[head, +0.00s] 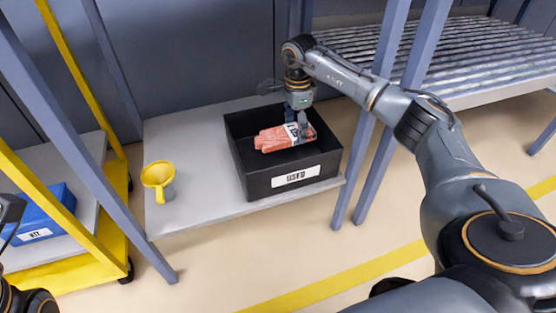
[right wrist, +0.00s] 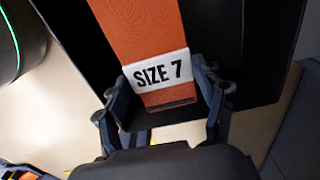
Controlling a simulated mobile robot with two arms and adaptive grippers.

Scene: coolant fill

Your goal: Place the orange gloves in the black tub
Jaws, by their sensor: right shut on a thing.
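The orange gloves (head: 272,139), with a white band reading "SIZE 7" (right wrist: 162,72), are within the outline of the black tub (head: 292,181). I cannot tell whether they touch the tub's floor. The tub stands on a grey shelf and has a white label on its front wall. My right gripper (head: 302,128) points down over the tub and is shut on the gloves at the banded cuff end. In the right wrist view its fingers (right wrist: 168,105) lie on both sides of the cuff. My left gripper's fingers are not visible; only dark parts of my left arm show at the left edge.
A yellow funnel-like jug (head: 158,174) stands on the grey shelf (head: 205,205), left of the tub. A yellow cart with a blue bin (head: 40,215) is at the left. Blue-grey posts (head: 375,125) rise to the right of the tub, near a slatted rack (head: 470,60).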

